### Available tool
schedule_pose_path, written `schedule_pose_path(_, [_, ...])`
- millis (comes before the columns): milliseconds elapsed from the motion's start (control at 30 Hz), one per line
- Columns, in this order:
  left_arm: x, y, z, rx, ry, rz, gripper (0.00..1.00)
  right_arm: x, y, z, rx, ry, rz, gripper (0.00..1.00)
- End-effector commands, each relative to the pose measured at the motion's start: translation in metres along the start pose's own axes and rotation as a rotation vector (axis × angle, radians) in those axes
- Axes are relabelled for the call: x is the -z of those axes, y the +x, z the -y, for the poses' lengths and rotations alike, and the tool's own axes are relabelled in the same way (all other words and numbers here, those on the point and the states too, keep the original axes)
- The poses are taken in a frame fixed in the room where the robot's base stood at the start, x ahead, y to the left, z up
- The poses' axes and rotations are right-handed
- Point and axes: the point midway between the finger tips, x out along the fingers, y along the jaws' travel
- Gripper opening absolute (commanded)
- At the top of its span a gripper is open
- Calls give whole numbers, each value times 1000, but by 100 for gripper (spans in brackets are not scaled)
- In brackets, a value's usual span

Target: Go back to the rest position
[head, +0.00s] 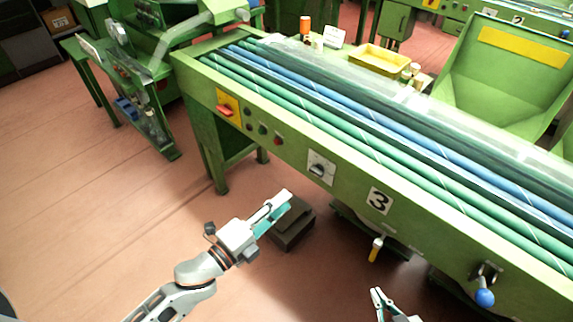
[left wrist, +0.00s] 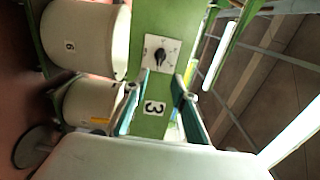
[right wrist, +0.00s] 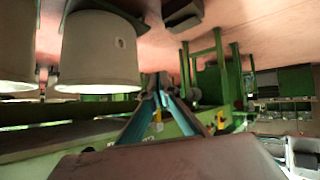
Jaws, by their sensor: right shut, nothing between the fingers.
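My left gripper (head: 284,208) is in the lower middle of the head view, in front of the green machine (head: 345,175) marked 3. In the left wrist view its two fingers (left wrist: 160,95) stand apart with nothing between them, and the machine's front panel shows beyond. My right gripper (head: 379,294) shows at the bottom edge of the head view, below the machine's front; most of its arm is out of the picture. In the right wrist view its fingertips (right wrist: 160,92) meet, with nothing held.
A dark box (head: 291,228) stands on the floor behind my left gripper. Open floor (head: 80,190) lies at the left.

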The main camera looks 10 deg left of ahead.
Motion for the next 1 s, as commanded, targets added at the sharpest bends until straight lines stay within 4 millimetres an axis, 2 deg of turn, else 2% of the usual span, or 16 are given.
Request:
schedule_pose_path(167, [0, -1, -1, -2, -9, 4, 26, 0, 0, 0, 0, 1, 0, 0])
schedule_pose_path(267, [-6, -9, -9, -23, -104, 46, 26, 2, -1, 0, 0, 1, -1, 0])
schedule_pose_path(367, [-18, -31, -30, -71, -335, 148, 26, 5, -2, 0, 0, 2, -3, 0])
schedule_pose_path(500, [-33, -83, -79, -152, -785, 361, 26, 9, -4, 0, 1, 5, -7, 0])
schedule_pose_path(600, [-33, -126, -115, -198, -1079, 514, 26, 10, -5, 0, 2, 9, -8, 0])
schedule_pose_path(700, [-27, -162, -142, -225, -1300, 638, 26, 10, -6, 1, 4, 11, -6, 0])
schedule_pose_path(833, [-19, -189, -160, -240, -1465, 731, 26, 8, -6, 2, 5, 12, -2, 0])
schedule_pose_path(1000, [-17, -196, -164, -242, -1513, 757, 26, 4, -6, 3, 7, 12, 5, 0])
